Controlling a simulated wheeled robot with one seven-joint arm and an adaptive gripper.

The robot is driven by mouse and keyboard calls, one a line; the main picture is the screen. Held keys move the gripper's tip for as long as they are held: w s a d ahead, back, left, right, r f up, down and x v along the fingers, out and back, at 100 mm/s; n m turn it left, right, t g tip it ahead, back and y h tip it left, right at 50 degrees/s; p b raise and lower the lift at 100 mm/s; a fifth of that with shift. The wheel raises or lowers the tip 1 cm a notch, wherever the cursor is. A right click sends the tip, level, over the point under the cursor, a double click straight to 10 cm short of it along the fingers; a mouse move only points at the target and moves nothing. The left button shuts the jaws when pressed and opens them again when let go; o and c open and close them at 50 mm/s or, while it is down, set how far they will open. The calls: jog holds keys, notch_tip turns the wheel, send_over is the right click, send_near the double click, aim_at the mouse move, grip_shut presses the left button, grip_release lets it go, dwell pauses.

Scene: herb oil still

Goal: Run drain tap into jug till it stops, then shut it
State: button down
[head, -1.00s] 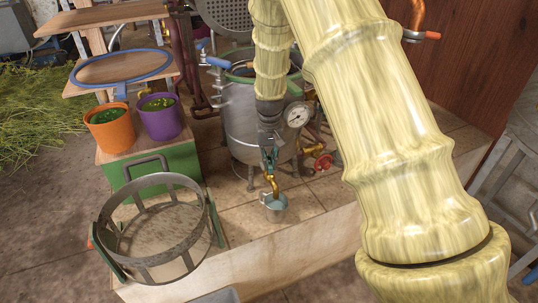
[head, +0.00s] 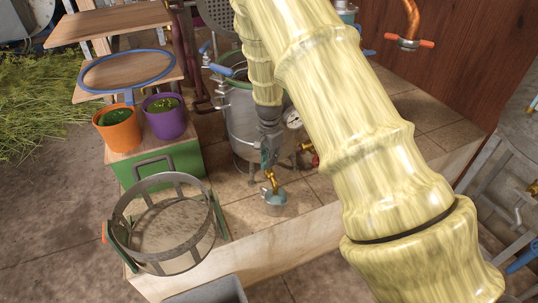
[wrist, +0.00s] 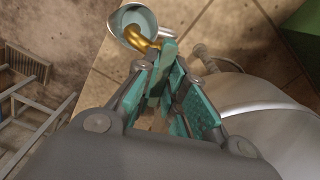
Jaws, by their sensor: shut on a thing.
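The brass drain tap (head: 271,181) sticks out low at the front of the steel still pot (head: 242,125). A small grey metal jug (head: 275,203) stands upright on the tiles under its spout. My gripper (head: 267,157), with teal finger pads, is at the tap, shut on it. In the wrist view the gripper (wrist: 168,82) has its fingers close together beside the brass tap (wrist: 140,40), and the jug's rim (wrist: 122,18) lies just beyond. The fingers hide the tap's handle. I cannot tell whether liquid runs or how full the jug is.
A round metal basket (head: 165,238) stands front left on the tiled bench, near its front edge. Orange (head: 118,130) and purple (head: 165,120) pots stand on a green box (head: 165,165). A dial gauge (head: 293,118) and red-handled valve sit right of the tap.

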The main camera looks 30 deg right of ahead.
jog(key=shift+w+d+r+m+p, duration=0.1)
jog(key=shift+m+p, duration=0.4)
jog(key=shift+m, duration=0.5)
jog(key=shift+w+r+m+p, duration=0.1)
jog(key=shift+m+p, duration=0.35)
jog(key=shift+m, duration=0.55)
jog(key=c, duration=1.5)
grip_release()
jog(key=shift+s+f, duration=0.1)
jog(key=shift+f, duration=0.05)
notch_tip(320, 180, up, 12)
